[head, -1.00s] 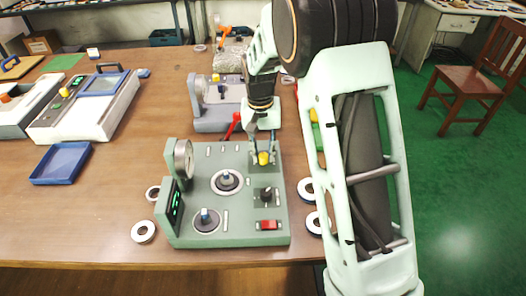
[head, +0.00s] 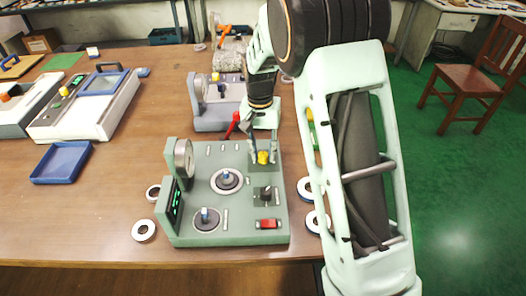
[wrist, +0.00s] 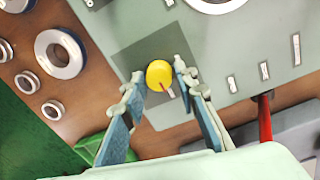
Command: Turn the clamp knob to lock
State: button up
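The yellow clamp knob (head: 263,157) sits on a dark square plate at the far right corner of the green-grey fixture (head: 240,229). In the wrist view the knob (wrist: 159,74) has a red line on it, with a small pale mark on the plate beside it. My gripper (wrist: 157,72) is open, pointing down at the knob, one finger on each side. A gap shows between the knob and each fingertip in the wrist view. In the head view my gripper (head: 263,150) is above the fixture's far right corner, and the knob is partly between the fingers.
The fixture also carries a dial gauge (head: 184,158), a red switch (head: 268,224) and a black lever (head: 266,193). A red handle (head: 233,124) stands behind it. Loose rings (head: 143,230) lie on both sides.

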aim_at(262, 154)
jog(key=shift+o, duration=1.1)
notch_tip(262, 154, up, 12)
jog(key=shift+a, duration=0.2)
